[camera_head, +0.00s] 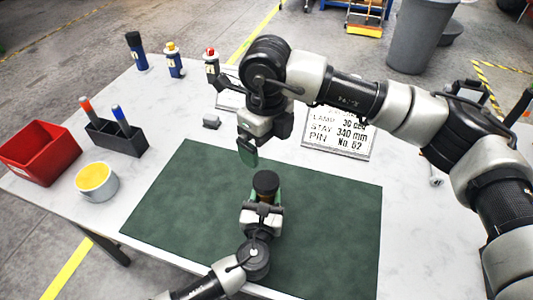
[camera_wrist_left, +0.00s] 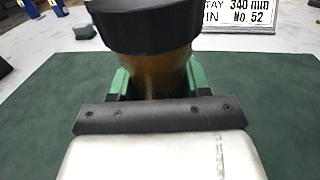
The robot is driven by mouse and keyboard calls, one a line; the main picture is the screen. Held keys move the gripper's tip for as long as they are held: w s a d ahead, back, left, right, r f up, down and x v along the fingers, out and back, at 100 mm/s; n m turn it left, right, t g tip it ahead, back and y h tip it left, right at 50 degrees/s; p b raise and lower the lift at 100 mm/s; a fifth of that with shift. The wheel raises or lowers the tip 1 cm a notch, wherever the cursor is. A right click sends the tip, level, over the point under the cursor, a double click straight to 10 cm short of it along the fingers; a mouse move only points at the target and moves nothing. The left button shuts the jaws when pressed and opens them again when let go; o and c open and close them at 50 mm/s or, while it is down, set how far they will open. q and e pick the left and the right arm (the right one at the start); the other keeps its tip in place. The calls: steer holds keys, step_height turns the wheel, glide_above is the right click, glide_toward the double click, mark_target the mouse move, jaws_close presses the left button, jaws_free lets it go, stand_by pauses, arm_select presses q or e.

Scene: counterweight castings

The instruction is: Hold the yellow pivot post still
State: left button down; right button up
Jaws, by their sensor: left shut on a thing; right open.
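The pivot post (camera_head: 266,183) stands about upright over the green mat, with a wide black cap on top. In the left wrist view its body (camera_wrist_left: 160,70) looks dark amber below the cap. Its foot is hidden behind my gripper. My left gripper (camera_head: 266,199) comes from the near edge and is shut on the post, with green finger pads on both sides of its body, below the cap. My right gripper (camera_head: 247,151) is open and empty, above the mat's far edge, behind and left of the post and apart from it.
The green mat (camera_head: 190,205) is otherwise bare. At left are a red bin (camera_head: 42,152), a dark pen holder (camera_head: 118,138) with markers and a yellow-filled cup (camera_head: 97,181). Several small bottles (camera_head: 173,60) stand at the back. A sign plate (camera_head: 338,135) lies behind the mat, beneath my right arm.

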arm_select(q)
steer(key=shift+c, duration=2.2)
jaws_free()
steer(key=shift+s, duration=0.15)
steer(key=shift+s+a, duration=0.1)
steer(key=shift+s, duration=0.25)
steer(key=s, duration=0.3)
steer(key=s+a+b, duration=0.1)
steer(key=s, duration=0.2)
steer(key=s+b, duration=0.1)
steer(key=s, duration=0.2)
steer(key=shift+s+a, duration=0.3)
steer(key=shift+s, duration=0.05)
